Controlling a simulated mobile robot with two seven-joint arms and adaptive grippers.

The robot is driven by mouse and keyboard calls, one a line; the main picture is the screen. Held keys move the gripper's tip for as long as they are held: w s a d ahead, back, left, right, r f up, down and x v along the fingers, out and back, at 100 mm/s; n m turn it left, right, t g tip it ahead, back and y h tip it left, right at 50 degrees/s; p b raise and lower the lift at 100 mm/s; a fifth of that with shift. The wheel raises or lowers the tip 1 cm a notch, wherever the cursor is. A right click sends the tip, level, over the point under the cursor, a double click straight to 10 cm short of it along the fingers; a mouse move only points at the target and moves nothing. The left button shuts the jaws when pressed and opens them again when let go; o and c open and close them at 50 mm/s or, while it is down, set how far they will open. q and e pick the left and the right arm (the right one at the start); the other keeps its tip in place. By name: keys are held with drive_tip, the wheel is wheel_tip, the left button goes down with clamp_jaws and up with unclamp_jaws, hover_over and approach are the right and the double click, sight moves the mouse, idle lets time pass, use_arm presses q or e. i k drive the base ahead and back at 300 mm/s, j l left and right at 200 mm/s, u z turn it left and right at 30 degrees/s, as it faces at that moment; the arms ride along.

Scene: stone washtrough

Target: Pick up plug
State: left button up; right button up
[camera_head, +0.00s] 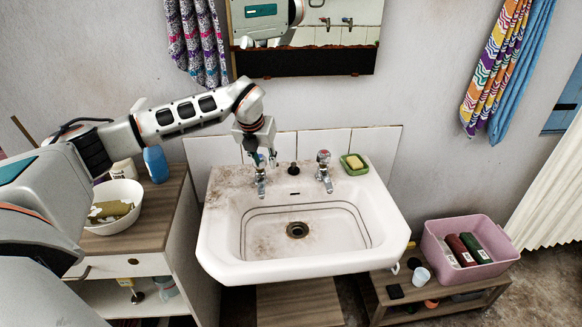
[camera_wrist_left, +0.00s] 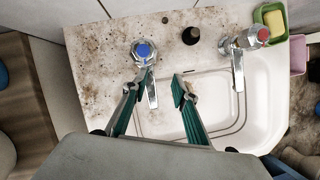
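The plug (camera_head: 293,168) is a small dark piece on the back ledge of the white sink (camera_head: 222,235), between the two taps. In the left wrist view the dark plug (camera_wrist_left: 190,35) stands beyond my fingertips, slightly right of the gap between them. My left gripper (camera_head: 258,156) is over the left side of the ledge, by the blue-topped tap (camera_head: 260,180), and partly covers that tap. In the wrist view my left gripper (camera_wrist_left: 162,80) has its fingers apart with nothing held between them. My right gripper is not in view.
A red-topped tap (camera_head: 324,172) and a green soap dish (camera_head: 354,164) stand right of the plug. A mirror (camera_head: 335,35) hangs above. A cabinet with a white bowl (camera_head: 128,192) and a blue bottle (camera_head: 155,164) is left. A pink bin (camera_head: 490,228) stands right.

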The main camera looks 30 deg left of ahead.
sight(293, 170)
drive_tip(key=i+l+u, duration=0.35)
drive_tip(key=l, duration=0.3)
drive_tip(key=i+l+u, duration=0.15)
drive_tip(key=l, duration=0.2)
drive_tip(key=i+l+u, duration=0.2)
drive_tip(key=l, duration=0.15)
drive_tip(key=i+l, duration=0.1)
drive_tip(key=l, duration=0.15)
